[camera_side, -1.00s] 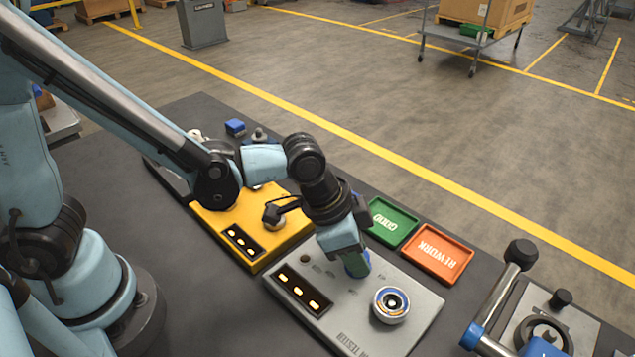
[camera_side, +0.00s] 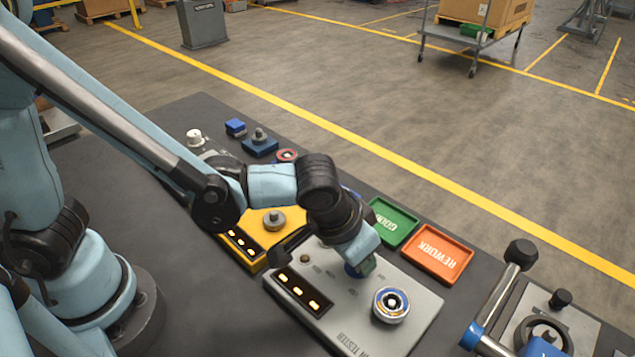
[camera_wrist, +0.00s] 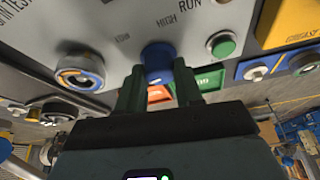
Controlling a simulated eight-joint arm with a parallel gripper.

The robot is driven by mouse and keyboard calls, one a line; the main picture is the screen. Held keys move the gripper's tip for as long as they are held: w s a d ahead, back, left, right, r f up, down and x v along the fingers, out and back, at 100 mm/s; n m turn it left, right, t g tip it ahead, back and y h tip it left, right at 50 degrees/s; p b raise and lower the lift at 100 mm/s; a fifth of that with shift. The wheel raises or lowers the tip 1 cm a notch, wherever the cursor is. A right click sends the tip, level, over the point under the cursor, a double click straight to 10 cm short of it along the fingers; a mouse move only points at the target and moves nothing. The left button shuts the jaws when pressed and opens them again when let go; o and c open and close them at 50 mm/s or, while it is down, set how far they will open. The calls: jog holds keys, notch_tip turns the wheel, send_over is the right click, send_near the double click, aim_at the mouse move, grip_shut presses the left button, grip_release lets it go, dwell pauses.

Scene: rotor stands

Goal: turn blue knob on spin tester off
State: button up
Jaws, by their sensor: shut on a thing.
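The spin tester (camera_side: 415,299) is a grey panel box with a dark window of lit yellow lamps and a round rotor seat (camera_side: 391,305) at its right. Its blue knob (camera_wrist: 157,58) shows in the wrist view between my fingers, near the printed words HIGH and RUN. In the side view my gripper (camera_side: 360,267) is over the panel and mostly hides the knob. In the wrist view my gripper (camera_wrist: 158,88) is shut on the blue knob, with a green finger on each side. Where the knob's pointer stands is not clear.
A green button (camera_wrist: 223,46) sits beside the knob. A yellow box (camera_side: 262,222) stands left of the tester. A green GOOD tray (camera_side: 408,232) and an orange REWORK tray (camera_side: 437,254) lie behind it. A clamp fixture (camera_side: 497,300) stands at the right.

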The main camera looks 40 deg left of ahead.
dwell(0.3)
jog(key=o, duration=1)
jog(key=shift+o, duration=0.2)
jog(key=v, duration=1.2)
jog(key=w+a+f+n+t, duration=0.1)
jog(key=a+n+t, duration=0.1)
jog(key=a, duration=1.8)
jog(key=shift+f+t+y, duration=0.15)
jog(key=shift+t+y, duration=0.15)
jog(key=shift+y, duration=0.1)
